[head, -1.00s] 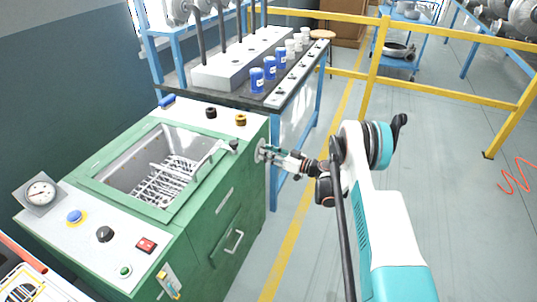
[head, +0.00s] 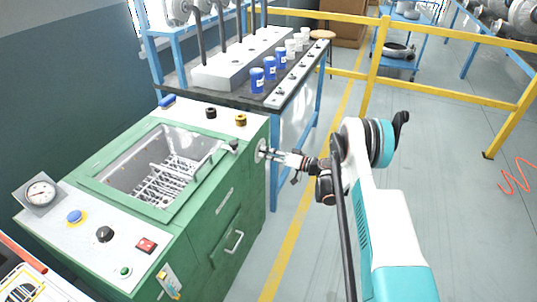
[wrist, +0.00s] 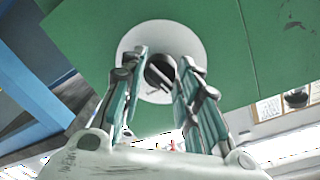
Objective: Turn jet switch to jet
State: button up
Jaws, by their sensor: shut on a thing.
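The jet switch is on the right side of the green machine. It shows in the wrist view as a round pale plate with a dark knob (wrist: 160,72) at its middle. In the head view its pale disc (head: 260,151) is partly covered by my gripper (head: 270,154). In the wrist view the two fingers of my gripper (wrist: 163,60) are on either side of the knob, and the gripper is shut on it. A light stripe runs slantwise across the knob. I cannot read any position marks on the plate.
The green machine (head: 225,200) has an open basin with a wire rack (head: 165,185) and several knobs on top. A blue-framed bench (head: 275,100) with blue and white cups stands behind. A yellow railing (head: 450,92) crosses the right side.

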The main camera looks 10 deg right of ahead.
jog(key=shift+m, duration=1.5)
jog(key=o, duration=1.1)
jog(key=shift+c, duration=0.2)
jog(key=shift+d, duration=0.1)
jog(key=v, duration=1.1)
jog(key=shift+d+r, duration=0.15)
jog(key=shift+d, duration=0.25)
jog(key=shift+s, duration=0.15)
